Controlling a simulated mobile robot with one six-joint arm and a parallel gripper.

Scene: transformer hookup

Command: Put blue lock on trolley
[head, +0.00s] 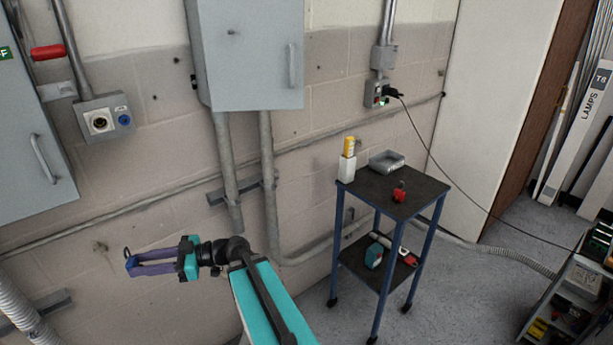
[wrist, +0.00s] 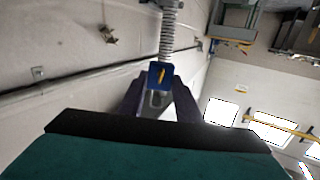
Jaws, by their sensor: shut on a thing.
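My gripper (head: 132,262) is at the lower left in the head view, in front of the wall and well left of the trolley. It is shut on the blue lock (wrist: 158,74), which sits between the fingertips in the wrist view. The lock has a blue body with a yellow mark and a grey shackle toward the palm. In the head view the lock is small and hard to tell from the purple fingers. The trolley (head: 373,205) stands right of centre, with a dark top, a lower shelf and blue legs.
On the trolley top are a white and yellow bottle (head: 347,161), a grey tray (head: 387,161) and a red lock (head: 399,193). Bare top lies around them. The lower shelf holds several items. A grey cabinet (head: 252,55) and pipes line the wall. A black cable hangs behind the trolley.

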